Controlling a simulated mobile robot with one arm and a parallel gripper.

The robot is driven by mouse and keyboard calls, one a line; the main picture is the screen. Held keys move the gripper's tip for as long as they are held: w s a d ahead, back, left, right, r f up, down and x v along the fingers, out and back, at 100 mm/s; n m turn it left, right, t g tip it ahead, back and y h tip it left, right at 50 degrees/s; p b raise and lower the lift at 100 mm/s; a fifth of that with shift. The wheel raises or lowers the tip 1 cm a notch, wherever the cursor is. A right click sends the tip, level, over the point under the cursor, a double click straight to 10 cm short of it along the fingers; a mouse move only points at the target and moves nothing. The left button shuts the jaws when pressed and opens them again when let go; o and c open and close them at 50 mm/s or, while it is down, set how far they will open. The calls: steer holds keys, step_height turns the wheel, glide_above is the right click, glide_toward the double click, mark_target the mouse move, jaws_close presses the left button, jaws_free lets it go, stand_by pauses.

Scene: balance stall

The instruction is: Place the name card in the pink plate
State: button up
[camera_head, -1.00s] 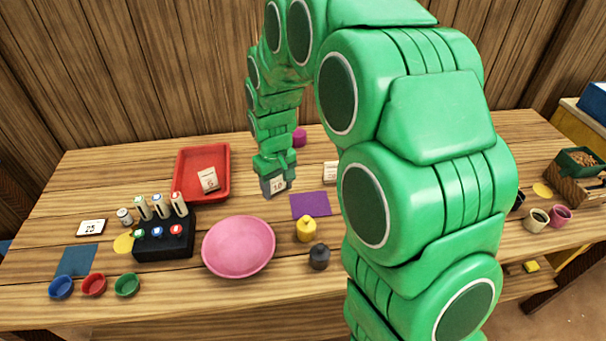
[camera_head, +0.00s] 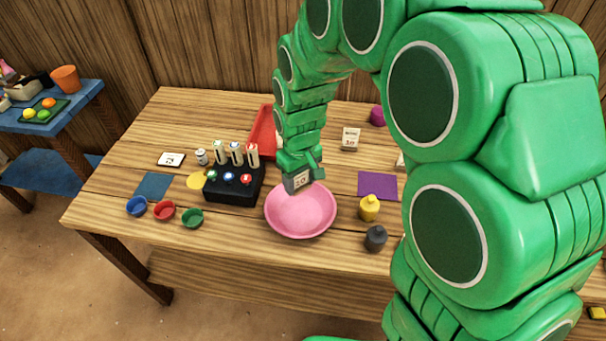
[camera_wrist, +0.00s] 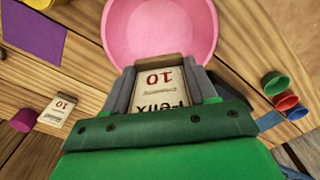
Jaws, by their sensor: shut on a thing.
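The pink plate (camera_head: 300,214) stands on the table near its front edge and looks empty in its visible part. My gripper (camera_head: 298,182) is shut on a name card (camera_wrist: 158,90), pale with a large "10" and a name like "Felix". The card's face also shows between the fingers in the head view (camera_head: 299,178). In the head view my gripper overlaps the plate's back rim. In the wrist view the plate (camera_wrist: 160,28) lies just beyond the fingertips (camera_wrist: 157,66). The card's height above the plate is hard to tell.
A yellow bottle (camera_head: 369,208) and dark bottle (camera_head: 375,238) stand right. Another "10" card (camera_head: 350,139) stands farther back. A red tray (camera_head: 264,132) is partly hidden behind my arm.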

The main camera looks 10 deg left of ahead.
mark_target(300, 185)
steer(key=shift+f, duration=4.95)
steer(key=o, duration=1.1)
steer(key=shift+o, duration=0.2)
step_height(300, 185, up, 6)
steer(key=shift+r, duration=0.5)
